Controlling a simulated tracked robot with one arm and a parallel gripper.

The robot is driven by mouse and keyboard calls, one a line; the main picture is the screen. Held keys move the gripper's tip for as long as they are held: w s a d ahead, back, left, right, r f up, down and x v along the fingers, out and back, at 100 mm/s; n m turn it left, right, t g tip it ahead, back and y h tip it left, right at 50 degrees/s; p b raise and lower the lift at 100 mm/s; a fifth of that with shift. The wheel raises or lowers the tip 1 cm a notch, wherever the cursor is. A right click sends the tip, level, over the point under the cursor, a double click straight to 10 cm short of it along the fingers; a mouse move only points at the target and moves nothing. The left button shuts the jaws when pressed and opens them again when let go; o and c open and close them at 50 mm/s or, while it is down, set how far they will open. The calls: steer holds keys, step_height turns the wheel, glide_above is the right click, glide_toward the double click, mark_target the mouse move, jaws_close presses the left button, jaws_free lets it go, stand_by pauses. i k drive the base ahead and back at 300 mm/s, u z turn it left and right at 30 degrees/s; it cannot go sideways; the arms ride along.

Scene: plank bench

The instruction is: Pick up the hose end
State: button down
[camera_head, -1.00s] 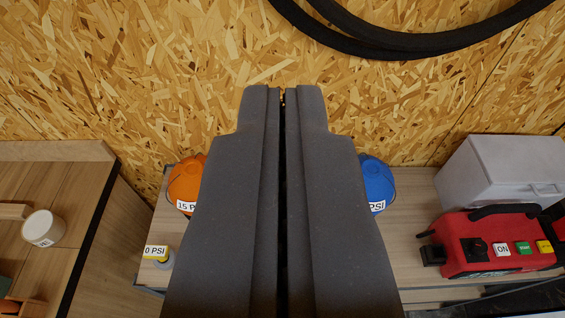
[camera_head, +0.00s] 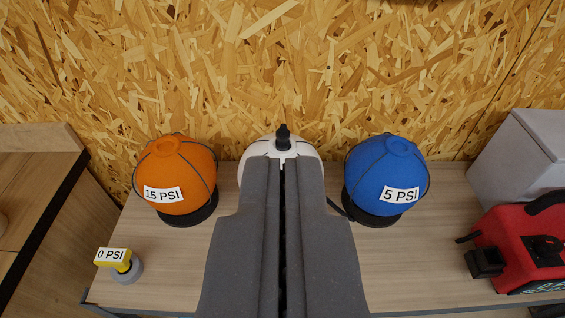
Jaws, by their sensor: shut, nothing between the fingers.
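My gripper (camera_head: 283,165) is shut and empty, its dark grey fingers pointing up the picture from the lower middle. Behind the fingertips stands a white ball (camera_head: 254,150) with a black fitting (camera_head: 283,138) on top; the fingers hide much of it. I cannot tell whether the fingertips touch it. A short dark line, perhaps a hose (camera_head: 337,208), runs between my right finger and the blue ball's base. No hose end can be clearly made out.
On the plank bench (camera_head: 400,265), an orange 15 PSI ball (camera_head: 180,172) stands left and a blue 5 PSI ball (camera_head: 384,176) right. A yellow-topped 0 PSI piece (camera_head: 120,260) is front left. A red machine (camera_head: 520,240) and grey box (camera_head: 525,155) are at right.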

mark_target(282, 135)
steer(key=z, duration=0.05)
steer(key=k, duration=0.6)
steer(key=u, duration=0.15)
steer(key=i, duration=1.1)
steer(key=z, duration=0.35)
